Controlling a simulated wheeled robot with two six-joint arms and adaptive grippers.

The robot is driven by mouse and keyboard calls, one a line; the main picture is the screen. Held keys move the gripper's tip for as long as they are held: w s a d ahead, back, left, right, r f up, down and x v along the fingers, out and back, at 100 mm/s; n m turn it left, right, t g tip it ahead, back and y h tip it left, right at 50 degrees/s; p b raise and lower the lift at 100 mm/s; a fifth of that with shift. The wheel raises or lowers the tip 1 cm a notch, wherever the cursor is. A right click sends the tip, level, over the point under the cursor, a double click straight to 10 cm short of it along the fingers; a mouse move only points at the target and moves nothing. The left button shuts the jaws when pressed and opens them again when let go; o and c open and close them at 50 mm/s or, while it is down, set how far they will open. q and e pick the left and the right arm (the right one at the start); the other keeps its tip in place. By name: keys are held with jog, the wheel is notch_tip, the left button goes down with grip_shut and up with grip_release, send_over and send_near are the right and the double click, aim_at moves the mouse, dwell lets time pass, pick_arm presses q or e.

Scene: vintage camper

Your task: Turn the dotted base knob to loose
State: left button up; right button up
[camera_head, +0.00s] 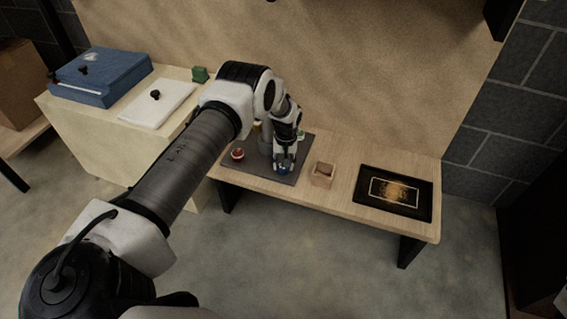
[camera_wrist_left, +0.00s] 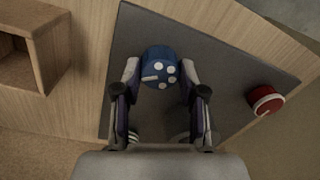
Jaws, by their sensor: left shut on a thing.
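The dotted base knob is a blue round knob with white dots and a white pointer line (camera_wrist_left: 158,68). It sits on a dark grey panel (camera_wrist_left: 210,52). In the wrist view, my left gripper (camera_wrist_left: 160,84) has one finger on each side of the blue knob and is shut on it. The pointer line lies toward the left of the knob's face. In the head view, my left gripper (camera_head: 285,168) reaches down onto the front of the panel, and only a bit of the blue knob (camera_head: 283,170) shows below it. My right gripper is not in view.
A red knob with a white line (camera_wrist_left: 266,100) is on the same panel; it also shows in the head view (camera_head: 238,154). A small wooden box (camera_head: 322,175) and a black framed tray (camera_head: 365,201) stand to the right on the wooden bench (camera_head: 340,150).

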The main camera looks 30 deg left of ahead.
pick_arm(q)
jog(key=n, duration=1.1)
jog(key=shift+n+h, duration=0.3)
jog(key=shift+n, duration=0.1)
dwell(0.3)
jog(key=o, duration=1.2)
jog(key=shift+f, duration=0.1)
jog(key=shift+c, duration=0.2)
notch_tip(320, 180, up, 12)
jog(key=shift+w, duration=0.35)
